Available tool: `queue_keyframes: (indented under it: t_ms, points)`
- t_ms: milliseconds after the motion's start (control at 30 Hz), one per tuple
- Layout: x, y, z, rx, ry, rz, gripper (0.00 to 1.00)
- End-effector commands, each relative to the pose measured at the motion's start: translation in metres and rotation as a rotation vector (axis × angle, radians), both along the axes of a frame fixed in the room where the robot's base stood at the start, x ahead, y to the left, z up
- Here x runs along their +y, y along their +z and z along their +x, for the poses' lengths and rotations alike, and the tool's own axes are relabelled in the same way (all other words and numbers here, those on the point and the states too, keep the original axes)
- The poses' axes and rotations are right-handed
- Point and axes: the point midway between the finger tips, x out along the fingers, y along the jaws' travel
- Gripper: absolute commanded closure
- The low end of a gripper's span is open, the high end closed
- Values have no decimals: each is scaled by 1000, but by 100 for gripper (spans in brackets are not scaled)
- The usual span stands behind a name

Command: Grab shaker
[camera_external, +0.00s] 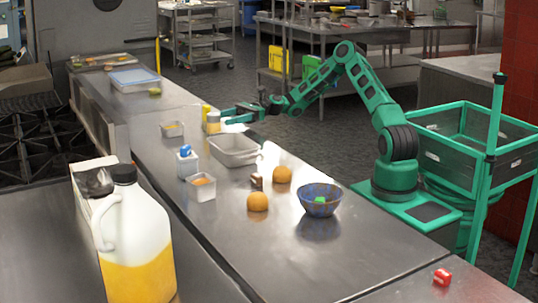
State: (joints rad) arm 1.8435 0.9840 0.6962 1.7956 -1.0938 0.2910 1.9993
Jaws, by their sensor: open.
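A small cylindrical container with a pale top and tan body (213,124), which looks like the shaker, stands upright on the long metal counter (290,250). A yellow item (206,112) is right behind it. My gripper (229,116) is low over the counter, just to the right of the container, with its fingers pointing left toward it. My gripper is open. At this size I cannot tell whether a finger touches the container or reaches beside it.
Close by are a grey metal tray (235,152) and small square tins (172,130). Nearer are two orange round items (258,202), a blue bowl (319,200) and a small brown-and-white item (256,181). A large jug (135,240) stands at front left.

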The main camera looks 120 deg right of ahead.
Motion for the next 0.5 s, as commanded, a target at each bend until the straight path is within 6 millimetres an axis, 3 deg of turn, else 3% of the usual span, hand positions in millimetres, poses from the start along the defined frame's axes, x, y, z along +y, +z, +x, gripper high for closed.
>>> queue_keyframes:
  t_ms: [233,500]
  points:
    - [5,0,16,0,0,0,37]
    - [14,1,51,-1,1,1,37]
